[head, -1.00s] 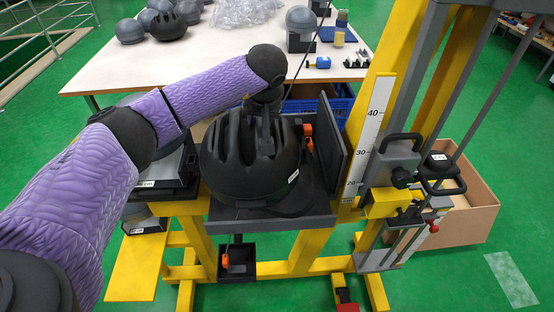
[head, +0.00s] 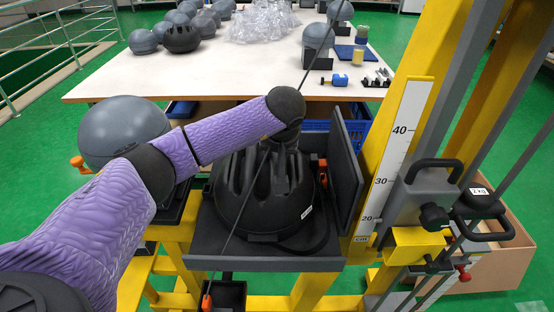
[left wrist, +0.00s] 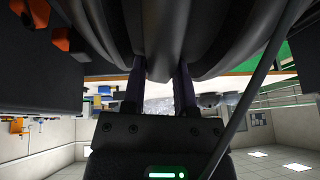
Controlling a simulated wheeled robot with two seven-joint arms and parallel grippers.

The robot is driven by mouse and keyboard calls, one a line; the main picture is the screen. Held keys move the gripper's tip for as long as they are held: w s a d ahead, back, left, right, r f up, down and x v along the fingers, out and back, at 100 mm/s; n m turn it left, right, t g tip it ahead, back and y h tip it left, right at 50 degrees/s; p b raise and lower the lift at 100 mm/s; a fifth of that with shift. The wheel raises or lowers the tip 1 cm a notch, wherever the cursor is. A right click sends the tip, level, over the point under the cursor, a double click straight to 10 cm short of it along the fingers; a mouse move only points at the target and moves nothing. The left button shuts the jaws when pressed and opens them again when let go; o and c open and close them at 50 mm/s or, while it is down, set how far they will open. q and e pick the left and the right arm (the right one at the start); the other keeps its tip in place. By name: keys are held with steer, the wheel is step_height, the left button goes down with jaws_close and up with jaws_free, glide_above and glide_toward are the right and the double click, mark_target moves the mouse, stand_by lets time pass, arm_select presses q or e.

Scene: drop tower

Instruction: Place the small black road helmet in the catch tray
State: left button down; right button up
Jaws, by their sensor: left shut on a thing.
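The black vented helmet (head: 240,200) is over the grey catch tray (head: 265,264), within its outline, with a strap showing at its lower right. It looks upright and low in the tray; its contact with the floor is hidden. My left gripper (head: 284,168) reaches it from above, partly hidden behind my purple arm. In the left wrist view its two fingers (left wrist: 160,88) are closed on a rib of the helmet (left wrist: 165,40). My right gripper is not in view.
A dark upright panel (head: 346,170) borders the tray's right side, beside a scale (head: 394,160) and the yellow tower. A grey headform (head: 123,130) stands to the left near my arm. A thin cable crosses in front.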

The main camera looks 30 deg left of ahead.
arm_select(q)
steer(key=shift+d+f, duration=0.15)
steer(key=shift+f, duration=0.2)
steer(key=shift+c, duration=2)
jaws_free()
steer(key=shift+f, duration=0.15)
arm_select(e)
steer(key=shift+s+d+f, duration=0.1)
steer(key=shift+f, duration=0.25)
arm_select(q)
steer(key=p+v, duration=0.2)
steer(key=v, duration=0.5)
steer(key=shift+w+d, duration=0.1)
steer(key=shift+w, duration=0.05)
steer(key=p+v, duration=0.1)
steer(key=v, duration=0.5)
steer(key=shift+p, duration=0.4)
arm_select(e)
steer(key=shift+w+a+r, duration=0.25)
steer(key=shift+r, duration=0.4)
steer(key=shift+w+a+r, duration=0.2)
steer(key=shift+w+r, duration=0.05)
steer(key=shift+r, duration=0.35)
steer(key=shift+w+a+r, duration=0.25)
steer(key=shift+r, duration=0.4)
